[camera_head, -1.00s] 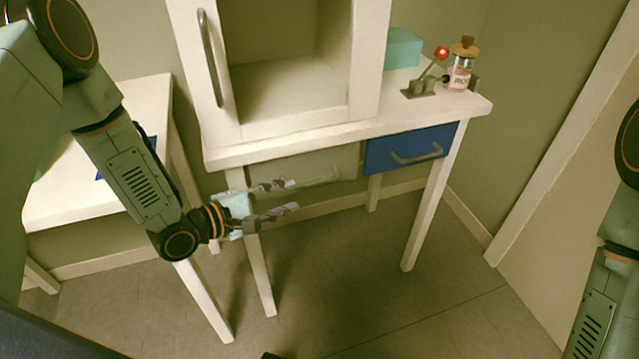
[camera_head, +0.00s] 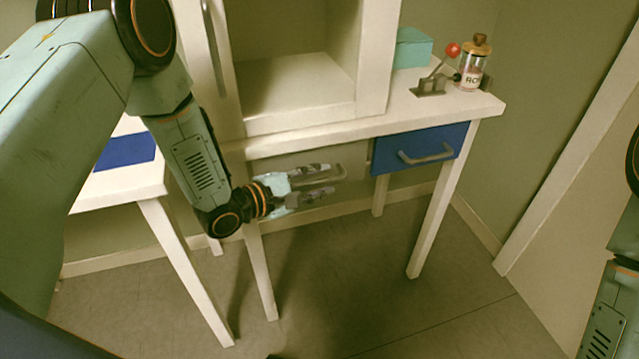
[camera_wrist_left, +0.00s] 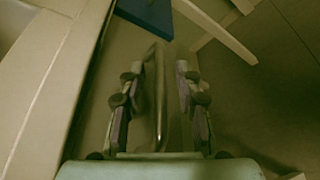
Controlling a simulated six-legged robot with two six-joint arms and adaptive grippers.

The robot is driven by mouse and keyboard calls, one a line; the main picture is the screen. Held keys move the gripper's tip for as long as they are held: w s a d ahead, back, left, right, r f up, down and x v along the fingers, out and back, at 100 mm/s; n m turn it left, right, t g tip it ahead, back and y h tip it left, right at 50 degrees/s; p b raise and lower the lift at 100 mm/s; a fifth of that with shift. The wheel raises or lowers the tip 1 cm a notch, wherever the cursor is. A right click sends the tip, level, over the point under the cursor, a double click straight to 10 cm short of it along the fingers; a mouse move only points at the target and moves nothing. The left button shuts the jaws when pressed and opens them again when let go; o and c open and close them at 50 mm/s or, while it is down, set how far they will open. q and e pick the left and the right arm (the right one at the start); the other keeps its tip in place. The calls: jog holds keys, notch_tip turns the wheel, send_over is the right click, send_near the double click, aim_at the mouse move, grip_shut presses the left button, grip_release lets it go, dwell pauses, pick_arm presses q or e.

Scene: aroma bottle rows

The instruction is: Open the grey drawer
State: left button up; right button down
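The grey drawer (camera_head: 357,158) sits under the white tabletop, left of the blue drawer, and looks closed. Its bar handle (camera_head: 343,173) is partly hidden behind my left gripper (camera_head: 330,180). That gripper is open, with its fingers pointing along the drawer front. In the left wrist view, the handle (camera_wrist_left: 160,95) runs between the two spread fingers of the gripper (camera_wrist_left: 168,68), nearer the left finger. I cannot tell whether a finger touches it. My right gripper is out of view; only part of my right arm shows at the right edge.
The blue drawer (camera_head: 421,148) with a grey handle is to the right. On the tabletop (camera_head: 470,108) are a teal box (camera_head: 412,50), a red-knobbed lever (camera_head: 436,75) and a corked jar (camera_head: 474,68). A white side table (camera_head: 120,187) stands at left. The floor in front is free.

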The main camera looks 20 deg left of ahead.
pick_arm(q)
jog(key=shift+w+d, duration=0.1)
jog(key=shift+w, duration=0.05)
jog(key=shift+c, duration=0.3)
grip_shut()
dwell(0.5)
